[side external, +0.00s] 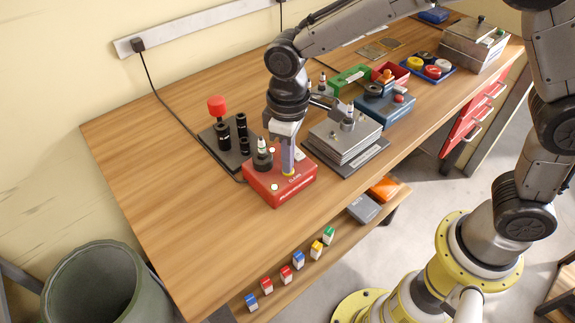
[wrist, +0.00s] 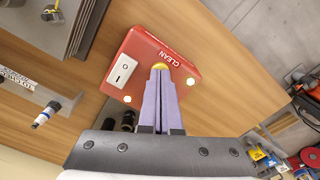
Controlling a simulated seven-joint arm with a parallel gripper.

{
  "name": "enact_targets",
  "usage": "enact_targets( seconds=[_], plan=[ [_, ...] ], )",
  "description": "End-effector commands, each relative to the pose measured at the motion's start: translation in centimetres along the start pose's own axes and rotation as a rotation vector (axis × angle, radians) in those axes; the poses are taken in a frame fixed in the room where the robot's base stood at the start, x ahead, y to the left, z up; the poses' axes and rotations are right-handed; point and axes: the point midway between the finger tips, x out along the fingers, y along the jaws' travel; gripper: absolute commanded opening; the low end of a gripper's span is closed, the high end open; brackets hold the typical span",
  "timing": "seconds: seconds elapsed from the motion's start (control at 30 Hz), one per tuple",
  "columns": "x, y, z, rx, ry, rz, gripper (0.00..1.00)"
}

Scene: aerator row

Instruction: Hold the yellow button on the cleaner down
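The cleaner is a red box (side external: 270,195) marked CLEAN, near the front edge of the wooden bench; it also fills the middle of the wrist view (wrist: 181,59). Its yellow button (wrist: 160,66) is on the top face, partly hidden by my fingertips; a yellow rim shows in the side view (side external: 289,174). My gripper (side external: 289,169) points down over the button with its two pale purple fingers together and nothing visible between them. In the wrist view the fingertips (wrist: 160,71) meet the button's edge. I cannot tell how far the button is pressed.
A white rocker switch (wrist: 123,70) is beside the button. A black plate with dark cylinders (side external: 241,125) and a red knob (side external: 217,105) stands left. A grey metal stack (side external: 342,141) stands right. The bench's left front is clear.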

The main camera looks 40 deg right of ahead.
Motion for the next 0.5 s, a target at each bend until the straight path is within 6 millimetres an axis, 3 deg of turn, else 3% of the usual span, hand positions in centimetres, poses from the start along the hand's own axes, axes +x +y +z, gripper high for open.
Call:
enact_targets(
  seconds=[0.17, 0.5],
  plan=[
    [-0.3, 0.0, 0.0, 0.0, -0.001, 0.0, 0.0],
    [-3.5, 0.0, -0.1, 0.0, 0.002, 0.0, 0.0]
  ],
)
